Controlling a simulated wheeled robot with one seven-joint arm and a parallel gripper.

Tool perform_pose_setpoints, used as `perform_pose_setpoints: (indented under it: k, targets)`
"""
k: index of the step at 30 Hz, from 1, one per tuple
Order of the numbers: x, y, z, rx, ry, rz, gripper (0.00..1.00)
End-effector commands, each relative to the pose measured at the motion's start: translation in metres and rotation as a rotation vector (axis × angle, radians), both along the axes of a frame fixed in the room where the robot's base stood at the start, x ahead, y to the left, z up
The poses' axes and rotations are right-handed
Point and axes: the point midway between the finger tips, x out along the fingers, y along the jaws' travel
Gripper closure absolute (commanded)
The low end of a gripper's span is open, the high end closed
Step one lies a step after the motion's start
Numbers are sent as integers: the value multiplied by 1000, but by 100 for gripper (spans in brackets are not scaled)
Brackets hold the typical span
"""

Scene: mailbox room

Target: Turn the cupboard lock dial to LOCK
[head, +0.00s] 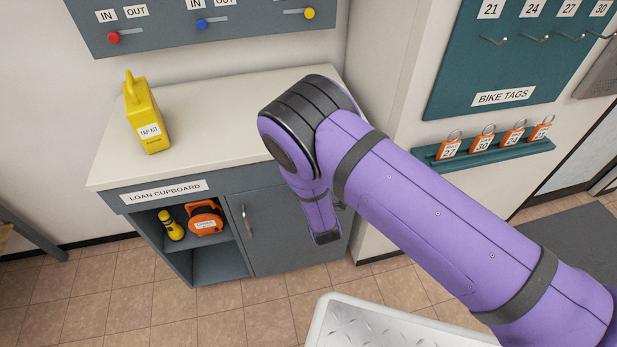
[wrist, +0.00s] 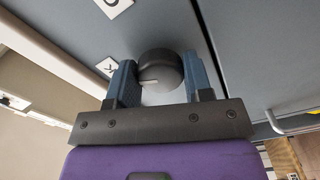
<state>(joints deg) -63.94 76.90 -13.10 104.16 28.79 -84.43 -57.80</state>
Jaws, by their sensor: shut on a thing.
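The lock dial (wrist: 162,72) is a dark round knob on the grey-blue cupboard door (wrist: 160,25). My gripper (wrist: 160,66) is shut on the dial, with one blue finger on each side of it. A pale mark shows low on the dial's face, towards the left. Two white label plates are partly in view: one (wrist: 108,66) beside the left finger, one (wrist: 113,6) at the top edge. I cannot read either word in full. In the head view the loan cupboard door (head: 270,225) shows, but my arm hides the dial and fingers.
The yellow tap kit (head: 148,115) stands on the cupboard's worktop (head: 215,110). The open shelf left of the door holds a yellow torch (head: 171,225) and an orange reel (head: 206,217). A door handle (head: 244,221) sticks out. Orange tags line a teal shelf (head: 480,158) at right.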

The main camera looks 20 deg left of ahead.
Motion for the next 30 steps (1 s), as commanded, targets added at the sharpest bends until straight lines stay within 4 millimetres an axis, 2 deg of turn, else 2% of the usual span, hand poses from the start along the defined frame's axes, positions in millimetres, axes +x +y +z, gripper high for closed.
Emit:
perform_pose_setpoints:
  k: [6, 15, 30]
  targets:
    - [-1, 0, -1, -148, -89, 3, 77]
    - [-1, 1, 0, -277, -170, 2, 77]
    - [-1, 0, -1, -324, -195, 1, 77]
